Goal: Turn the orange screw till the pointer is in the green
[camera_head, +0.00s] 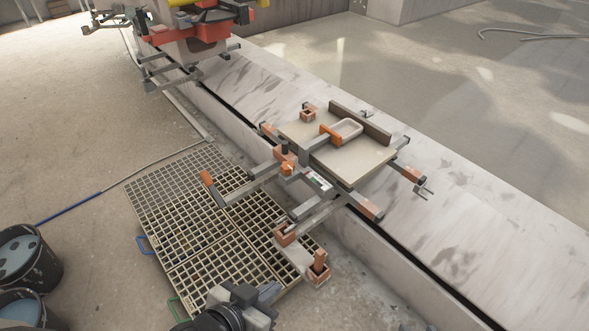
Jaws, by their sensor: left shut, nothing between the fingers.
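The orange screw (287,168) appears as a small orange knob beside a dark post on the near-left side of the grey metal frame. A small scale (318,181) with pale, green and red marks sits just right of it. The pointer is too small to make out, so I cannot tell which colour it is at. My left gripper (268,293) is at the bottom of the view, below and left of the screw and well apart from it. It is shut and holds nothing. My right gripper is not in view.
Orange-ended bars stick out. A slatted grate (190,215) lies on the floor. Buckets (25,255) stand at left, a red machine (205,28) at the top.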

